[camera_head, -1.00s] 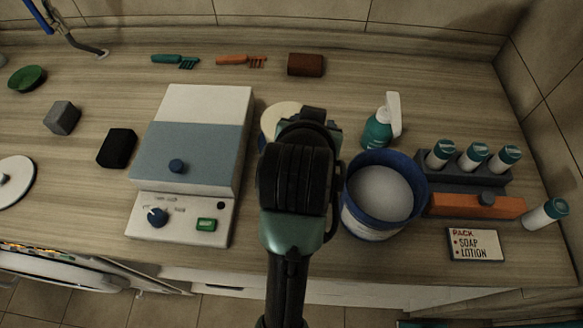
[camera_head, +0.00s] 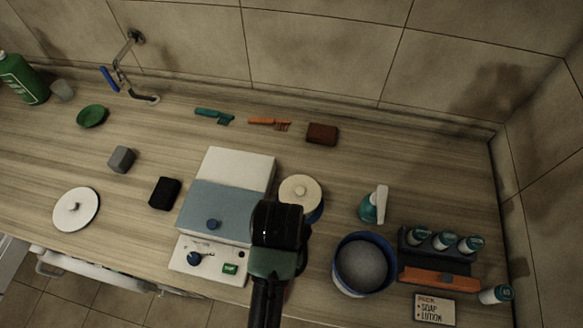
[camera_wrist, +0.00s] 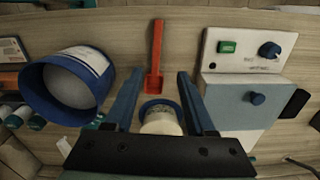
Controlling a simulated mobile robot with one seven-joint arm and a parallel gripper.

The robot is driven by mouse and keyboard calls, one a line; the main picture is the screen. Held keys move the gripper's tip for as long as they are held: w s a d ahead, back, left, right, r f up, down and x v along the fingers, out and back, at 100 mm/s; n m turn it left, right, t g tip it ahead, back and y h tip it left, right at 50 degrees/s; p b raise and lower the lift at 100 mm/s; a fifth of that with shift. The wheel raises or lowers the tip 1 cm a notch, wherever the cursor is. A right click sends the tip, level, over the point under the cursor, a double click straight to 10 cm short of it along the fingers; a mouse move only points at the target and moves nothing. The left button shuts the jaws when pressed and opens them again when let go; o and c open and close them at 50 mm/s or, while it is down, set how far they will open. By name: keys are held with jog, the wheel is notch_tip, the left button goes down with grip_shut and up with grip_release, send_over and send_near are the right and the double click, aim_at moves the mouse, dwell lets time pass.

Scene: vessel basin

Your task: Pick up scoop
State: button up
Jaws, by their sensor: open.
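The scoop (camera_wrist: 155,62) is red-orange with a long straight handle. In the wrist view it lies on the wooden counter, its handle pointing up the picture and its wide end toward my gripper. In the head view I cannot see it; my arm covers that area. My gripper (camera_wrist: 159,82) is open, with its two blue fingers spread and nothing held between them. The scoop's wide end shows in line with the gap between the fingertips. In the head view my gripper (camera_head: 277,222) is over the front part of the counter; its fingers are hidden there.
A blue tub (camera_head: 336,268) of grey contents stands to the right. A white and blue device (camera_head: 228,208) stands to the left. A lidded round container (camera_head: 300,187) is just behind my gripper. A spray bottle (camera_head: 373,205) and a bottle rack (camera_head: 438,262) are further right.

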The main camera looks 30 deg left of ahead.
notch_tip(320, 180, down, 5)
jog(key=shift+f+p, duration=0.2)
jog(key=shift+p, duration=0.25)
jog(key=shift+w+d+f+p, duration=0.15)
jog(key=shift+f+p, duration=0.1)
jog(key=shift+f, duration=0.65)
jog(key=shift+w+d+f+p, duration=0.1)
jog(key=shift+f+p, duration=0.15)
jog(key=shift+f, duration=0.7)
jog(key=shift+w+d+f+p, duration=0.15)
jog(key=shift+f+p, duration=0.1)
jog(key=shift+f, duration=0.65)
jog(key=shift+a, duration=0.1)
grip_shut()
